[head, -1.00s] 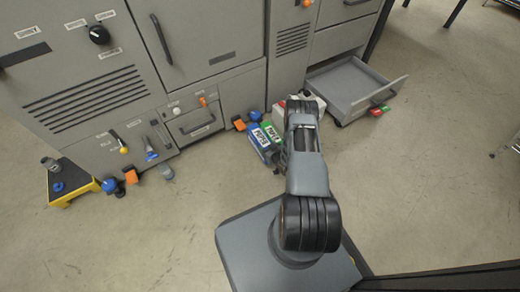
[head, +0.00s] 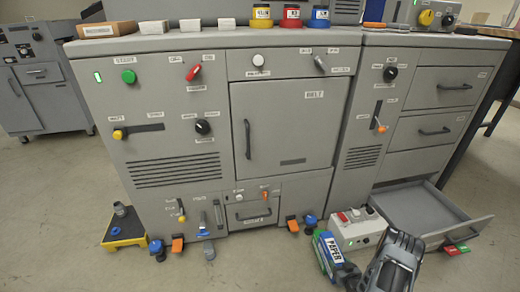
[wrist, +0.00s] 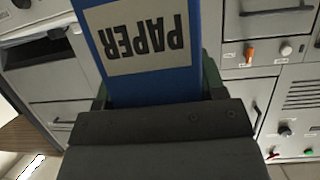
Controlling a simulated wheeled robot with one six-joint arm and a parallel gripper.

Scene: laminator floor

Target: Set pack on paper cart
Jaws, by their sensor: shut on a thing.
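A blue paper pack (wrist: 150,88) with a pale PAPER label fills the top middle of the wrist view, its label upside down. My gripper (wrist: 157,94) is shut on it, with a jaw at each side. In the head view, a PAPER-labelled pack (head: 333,249) with blue and green parts shows at the lower right, beside my arm. My arm hides part of that area, and I cannot tell there where one pack ends and another begins. I cannot make out a paper cart in either view.
An open drawer (head: 420,212) juts out at the right. Blue and orange pieces (head: 301,223) lie along the machine's foot. A yellow-edged black platform (head: 124,229) stands at the left.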

